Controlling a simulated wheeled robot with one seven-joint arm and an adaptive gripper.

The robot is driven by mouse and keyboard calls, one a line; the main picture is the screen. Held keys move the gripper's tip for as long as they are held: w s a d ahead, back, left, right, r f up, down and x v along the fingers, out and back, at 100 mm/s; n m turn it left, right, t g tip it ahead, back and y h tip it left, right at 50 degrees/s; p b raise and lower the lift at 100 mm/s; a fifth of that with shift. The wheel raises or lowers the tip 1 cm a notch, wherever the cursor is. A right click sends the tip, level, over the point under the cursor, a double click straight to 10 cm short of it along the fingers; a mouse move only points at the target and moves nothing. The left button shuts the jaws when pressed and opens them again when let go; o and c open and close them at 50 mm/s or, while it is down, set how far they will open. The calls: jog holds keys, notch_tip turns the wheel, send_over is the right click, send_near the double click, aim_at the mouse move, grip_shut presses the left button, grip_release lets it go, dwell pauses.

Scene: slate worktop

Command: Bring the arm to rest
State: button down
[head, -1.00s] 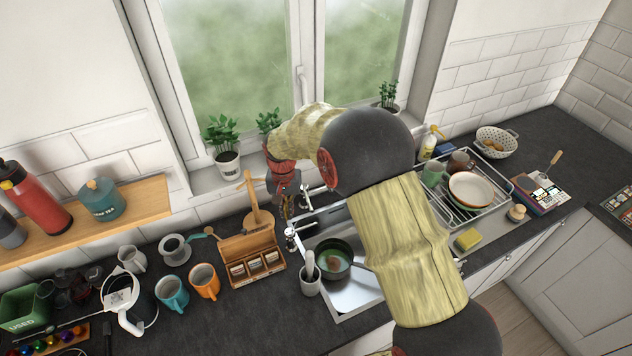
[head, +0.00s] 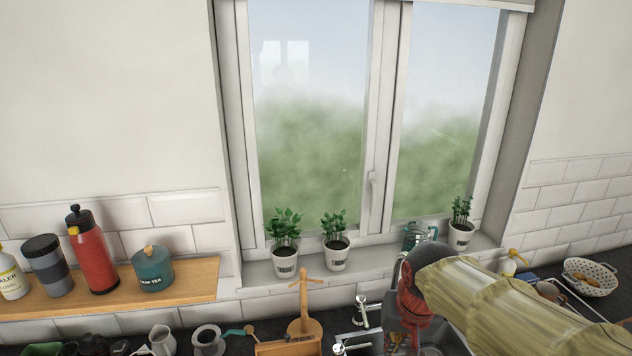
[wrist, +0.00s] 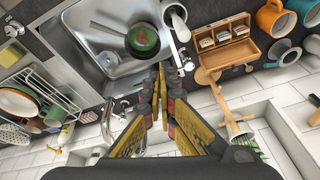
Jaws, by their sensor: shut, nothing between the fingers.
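My gripper (wrist: 162,70) shows in the wrist view with its fingertips together and nothing between them. It hangs above the worktop near the sink (wrist: 88,38), close to the back edge by the window. A dark pot (wrist: 143,40) with green inside stands in the sink, just beyond the fingertips in that view. In the head view my arm comes in from the lower right, and its wrist hangs over the sink area; the fingertips are hidden or too small to make out there.
Potted plants (head: 285,256) stand on the windowsill. A wooden stand (head: 304,318) and a wooden box (wrist: 222,42) are beside the gripper. A tap (wrist: 108,120) and a dish rack (wrist: 40,90) are close by. A shelf (head: 190,284) holds a red flask (head: 94,258).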

jog(key=s+d+f+t+b, duration=0.1)
jog(key=s+f+b, duration=0.1)
jog(key=s, duration=0.5)
jog(key=s+d+f+n+t+b, duration=0.1)
jog(key=s+b, duration=0.3)
jog(key=s, duration=0.4)
jog(key=shift+s+d+f+n, duration=0.3)
jog(key=shift+d+f, duration=0.3)
jog(key=shift+d, duration=0.2)
jog(key=c, duration=2.6)
grip_release()
